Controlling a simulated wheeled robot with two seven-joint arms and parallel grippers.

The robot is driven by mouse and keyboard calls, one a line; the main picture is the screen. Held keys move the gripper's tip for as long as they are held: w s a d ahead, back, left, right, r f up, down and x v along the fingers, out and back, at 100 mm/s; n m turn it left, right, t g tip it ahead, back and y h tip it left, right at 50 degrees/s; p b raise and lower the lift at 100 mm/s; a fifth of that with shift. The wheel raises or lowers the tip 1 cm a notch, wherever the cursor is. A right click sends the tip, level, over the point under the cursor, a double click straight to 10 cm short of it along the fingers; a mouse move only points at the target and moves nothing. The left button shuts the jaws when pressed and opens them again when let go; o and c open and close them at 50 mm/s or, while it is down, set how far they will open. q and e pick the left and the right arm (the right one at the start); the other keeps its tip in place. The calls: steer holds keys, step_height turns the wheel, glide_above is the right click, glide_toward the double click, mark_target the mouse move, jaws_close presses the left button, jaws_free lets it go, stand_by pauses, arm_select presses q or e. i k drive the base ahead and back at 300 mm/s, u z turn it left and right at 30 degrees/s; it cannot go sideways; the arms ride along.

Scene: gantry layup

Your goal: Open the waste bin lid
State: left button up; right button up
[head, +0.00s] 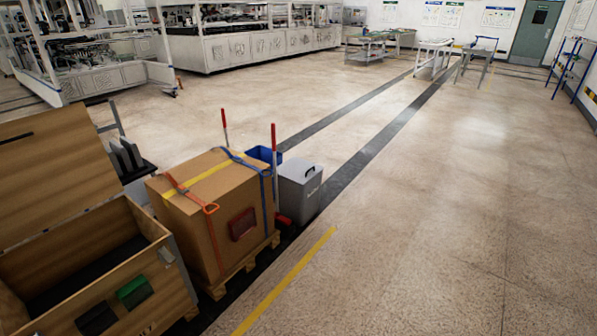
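A grey bin (302,198), which looks like the waste bin, stands on the floor near the middle of the head view. It is just right of a strapped cardboard box. Its lid (293,172) looks shut, with a dark handle on top. Dark lettering on its side is too small to read. Neither of my grippers is in view.
The strapped cardboard box (222,215) sits on a wooden pallet (242,269). A blue container (263,154) is behind it. An open wooden crate (165,290) stands at front left. The floor (430,220) right of the bin is clear.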

mark_target(300, 170)
steer(key=z, duration=0.2)
steer(key=i, duration=0.55)
steer(key=z, duration=0.75)
steer(key=i, duration=2.2)
steer(key=u, duration=0.4)
steer(key=i, duration=1.45)
steer(key=u, duration=0.45)
